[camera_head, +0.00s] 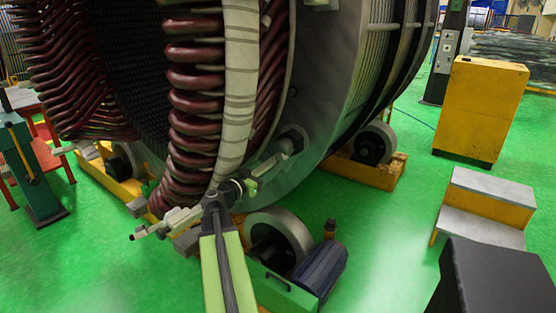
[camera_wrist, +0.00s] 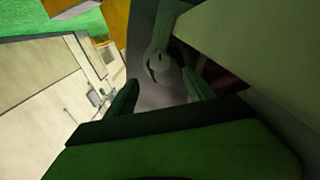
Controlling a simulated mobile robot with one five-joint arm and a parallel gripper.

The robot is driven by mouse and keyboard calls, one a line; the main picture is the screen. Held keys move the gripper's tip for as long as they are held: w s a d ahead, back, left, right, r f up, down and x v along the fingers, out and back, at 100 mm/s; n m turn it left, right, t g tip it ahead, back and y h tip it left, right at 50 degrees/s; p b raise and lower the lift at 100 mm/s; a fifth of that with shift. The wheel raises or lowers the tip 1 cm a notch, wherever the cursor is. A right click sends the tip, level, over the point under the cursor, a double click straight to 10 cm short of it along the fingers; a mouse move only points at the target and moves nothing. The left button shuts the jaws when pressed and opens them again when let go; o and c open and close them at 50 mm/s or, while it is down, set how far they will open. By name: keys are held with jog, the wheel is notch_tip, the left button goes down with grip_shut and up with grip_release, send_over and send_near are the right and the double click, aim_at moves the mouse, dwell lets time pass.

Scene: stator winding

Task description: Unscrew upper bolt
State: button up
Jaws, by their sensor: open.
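In the wrist view my gripper (camera_wrist: 161,92) is open, its two dark green fingers spread apart with a gap between them. A pale grey rounded bolt head (camera_wrist: 158,66) shows just beyond the fingertips, in line with the gap. No contact with it is visible. In the head view the large stator (camera_head: 330,75) stands with dark red coils (camera_head: 195,102) and a pale wrapped band (camera_head: 240,85). My arm reaches up to the lower part of its ring. The fingers and the bolt are too small to make out clearly there.
A pale beam (camera_wrist: 255,45) runs close along the right of the wrist view. A grey roller (camera_head: 280,232) and a dark blue motor (camera_head: 321,268) sit below the stator. A yellow cabinet (camera_head: 482,108) and steps (camera_head: 484,208) stand at right. Green floor between is clear.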

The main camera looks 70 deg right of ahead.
aim_at(280, 158)
jog(key=x, duration=0.9)
jog(key=shift+d, duration=0.25)
